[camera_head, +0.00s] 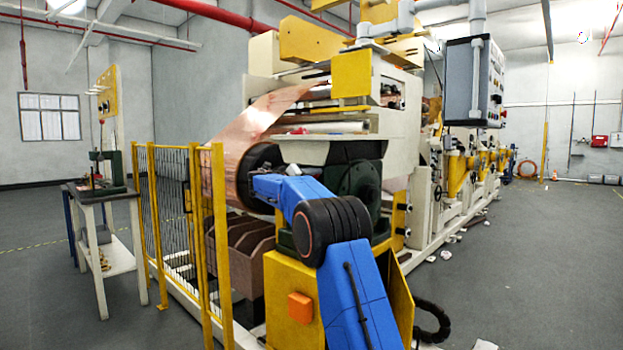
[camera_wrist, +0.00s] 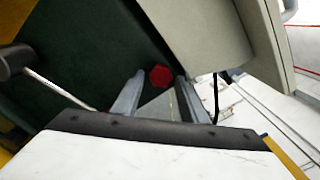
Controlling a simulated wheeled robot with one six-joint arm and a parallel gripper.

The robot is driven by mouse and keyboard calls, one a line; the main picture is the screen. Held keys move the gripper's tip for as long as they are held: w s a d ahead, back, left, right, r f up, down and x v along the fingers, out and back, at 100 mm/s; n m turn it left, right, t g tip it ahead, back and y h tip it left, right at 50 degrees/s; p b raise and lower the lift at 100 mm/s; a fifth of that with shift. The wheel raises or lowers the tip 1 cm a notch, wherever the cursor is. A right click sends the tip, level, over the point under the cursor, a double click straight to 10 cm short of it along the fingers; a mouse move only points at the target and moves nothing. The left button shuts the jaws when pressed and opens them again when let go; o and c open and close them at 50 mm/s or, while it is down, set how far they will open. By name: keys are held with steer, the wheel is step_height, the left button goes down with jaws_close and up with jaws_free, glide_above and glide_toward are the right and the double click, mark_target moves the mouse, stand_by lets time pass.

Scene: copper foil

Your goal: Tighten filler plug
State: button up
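The filler plug is a red, hexagonal-looking cap (camera_wrist: 161,76) on a dark green housing (camera_wrist: 95,50) in the wrist view. My gripper (camera_wrist: 159,84) shows there with two grey fingers apart, one on each side of the plug in the picture. Nothing is seen held between them. I cannot tell how far the plug is beyond the fingertips, or whether they touch it. In the head view my blue arm reaches toward the copper foil roll (camera_head: 228,172); my gripper and the plug cannot be made out there.
A pale machine panel (camera_wrist: 200,40) stands close to the right finger in the wrist view. A thin light rod (camera_wrist: 58,88) lies to the left. In the head view a yellow fence (camera_head: 218,240) and a workbench (camera_head: 100,195) stand left; open grey floor lies right.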

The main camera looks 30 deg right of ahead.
steer(key=c, duration=0.8)
steer(key=shift+o, duration=0.2)
steer(key=shift+m, duration=0.3)
